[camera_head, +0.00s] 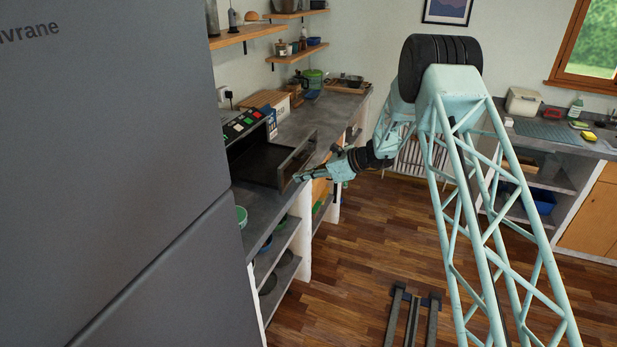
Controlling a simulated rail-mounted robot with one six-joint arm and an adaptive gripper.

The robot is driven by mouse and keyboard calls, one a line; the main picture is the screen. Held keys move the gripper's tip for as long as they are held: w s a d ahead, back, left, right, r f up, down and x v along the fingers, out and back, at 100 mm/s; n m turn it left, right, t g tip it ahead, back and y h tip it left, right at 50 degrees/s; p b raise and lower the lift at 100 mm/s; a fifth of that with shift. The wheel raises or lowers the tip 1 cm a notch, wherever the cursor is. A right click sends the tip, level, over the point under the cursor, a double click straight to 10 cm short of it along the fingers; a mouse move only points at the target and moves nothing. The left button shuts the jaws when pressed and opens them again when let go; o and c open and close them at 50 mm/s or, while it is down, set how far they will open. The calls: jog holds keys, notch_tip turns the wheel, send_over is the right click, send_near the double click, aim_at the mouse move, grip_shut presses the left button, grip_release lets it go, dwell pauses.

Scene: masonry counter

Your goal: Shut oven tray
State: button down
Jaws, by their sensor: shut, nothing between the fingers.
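The oven (247,126) sits on the counter at the left, partly hidden by the tall grey cabinet. Its tray (262,161) is pulled out toward the room, with a dark flat inside and an upright grey front panel (297,159) at its right end. My gripper (299,177) is shut and empty. Its fingertips are close to the lower right side of the front panel; I cannot tell whether they touch it.
The tall grey cabinet (110,160) fills the left. Below the counter (262,205) are open shelves with bowls. Wooden shelves (248,35) hang above. The wooden floor (350,260) is clear, except for a rail (412,318).

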jog(key=shift+w+a, duration=0.15)
jog(key=shift+a, duration=0.45)
jog(key=shift+w+a, duration=0.15)
jog(key=shift+a, duration=0.45)
jog(key=shift+w, duration=0.1)
